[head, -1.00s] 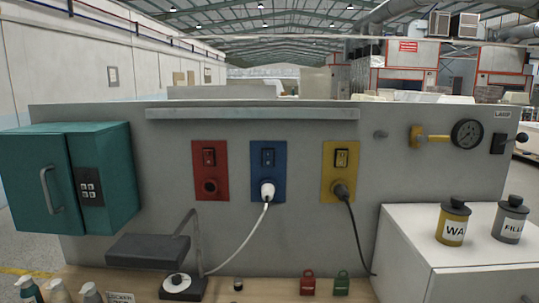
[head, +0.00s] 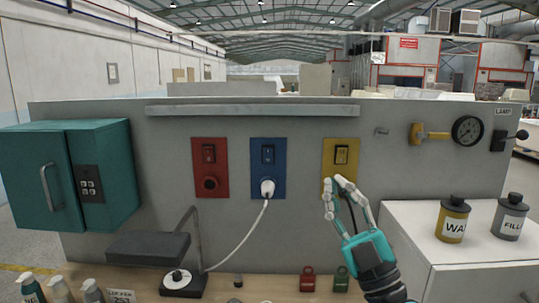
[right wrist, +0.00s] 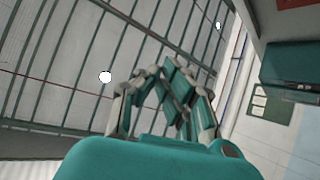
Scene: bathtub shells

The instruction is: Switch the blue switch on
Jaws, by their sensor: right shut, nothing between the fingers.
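The blue switch plate (head: 268,182) is on the upright grey panel, between a red plate and a yellow plate. Its dark rocker switch (head: 268,155) is in the upper half; which way it is set is too small to tell. A white plug (head: 267,188) with a white cord sits in the socket below the rocker. My right gripper (head: 336,183) is shut and empty in front of the lower part of the yellow plate, to the right of the blue plate. The left gripper is not seen.
The red plate (head: 210,182) and yellow plate (head: 341,157) flank the blue one. A teal cabinet (head: 110,165) juts out at left, a white cabinet (head: 400,232) at right. A ledge (head: 252,111) runs above. The white cord (head: 240,245) hangs toward a device (head: 182,283) on the bench.

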